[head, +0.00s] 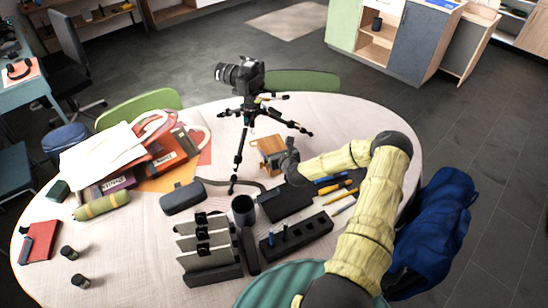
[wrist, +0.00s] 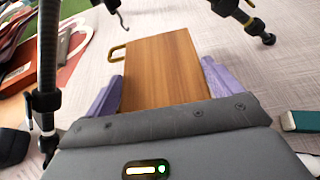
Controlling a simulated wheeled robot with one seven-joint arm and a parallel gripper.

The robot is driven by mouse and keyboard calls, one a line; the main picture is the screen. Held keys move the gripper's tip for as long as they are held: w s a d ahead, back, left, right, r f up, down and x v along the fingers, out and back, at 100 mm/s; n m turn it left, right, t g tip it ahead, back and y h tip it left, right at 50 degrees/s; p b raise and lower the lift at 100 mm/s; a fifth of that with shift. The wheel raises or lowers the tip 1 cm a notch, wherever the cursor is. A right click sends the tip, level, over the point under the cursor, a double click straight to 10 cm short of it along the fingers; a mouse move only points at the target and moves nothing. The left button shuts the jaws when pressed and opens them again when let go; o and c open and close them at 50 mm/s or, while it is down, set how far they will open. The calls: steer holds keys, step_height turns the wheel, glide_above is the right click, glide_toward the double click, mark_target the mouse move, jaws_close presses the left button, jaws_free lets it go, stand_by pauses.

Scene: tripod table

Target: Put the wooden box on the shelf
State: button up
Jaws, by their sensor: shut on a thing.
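The wooden box (head: 270,146) is small and brown, near the tripod's legs at the middle of the oval table. In the wrist view the wooden box (wrist: 160,65) shows its grained face and a brass-coloured loop at its left edge. My gripper (wrist: 162,80) is shut on it, with a purple finger along each side. In the head view my gripper (head: 291,162) is partly hidden behind my arm. I cannot tell whether the box touches the table. An open wooden shelf (head: 376,48) stands in a cabinet beyond the table; other shelves show at the back.
A camera on a black tripod (head: 247,110) stands close beside the box. A black slotted block (head: 297,234), a dark cup (head: 243,209), a file rack (head: 208,250) and a folder pile (head: 125,155) crowd the table. Green chairs (head: 302,82) stand at its far edge. The floor beyond is open.

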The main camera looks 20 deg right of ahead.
steer(key=shift+r, duration=0.15)
steer(key=shift+s+d+r+b, duration=0.1)
steer(key=shift+d+r+b, duration=0.15)
steer(key=shift+b, duration=0.2)
step_height(320, 180, up, 6)
steer(key=shift+a+r+b, duration=0.15)
steer(key=shift+r+b, duration=0.05)
steer(key=shift+b, duration=0.25)
steer(key=s+d+b, duration=0.3)
steer(key=s+d, duration=1.1)
steer(key=shift+b, duration=0.3)
steer(key=shift+f, duration=0.1)
